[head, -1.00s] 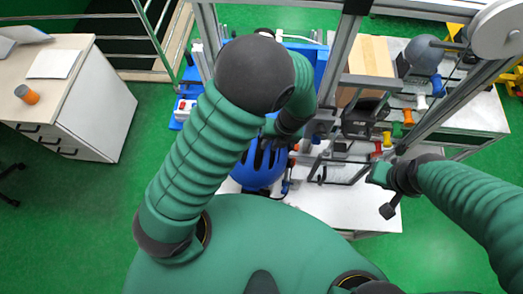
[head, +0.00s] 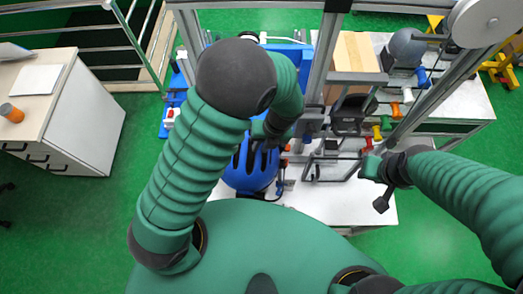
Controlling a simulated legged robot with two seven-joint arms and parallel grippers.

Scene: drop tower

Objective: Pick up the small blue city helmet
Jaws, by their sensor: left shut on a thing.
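The blue city helmet (head: 248,176) is in the middle of the head view, just beyond my body, with dark slots across its shell. My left gripper (head: 264,136) is at the helmet's far upper edge and is shut on it. The forearm and wrist hide part of the grip. My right gripper (head: 382,184) is off to the right of the helmet, over the white tabletop, away from it. Its fingers are too small to tell whether they are open.
The white table (head: 345,208) carries metal frame posts (head: 322,70), dark clamps and several coloured handles. A wooden block (head: 355,60) stands behind. A cabinet (head: 85,120) with an orange cup (head: 11,113) is at left. The green floor between the cabinet and table is clear.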

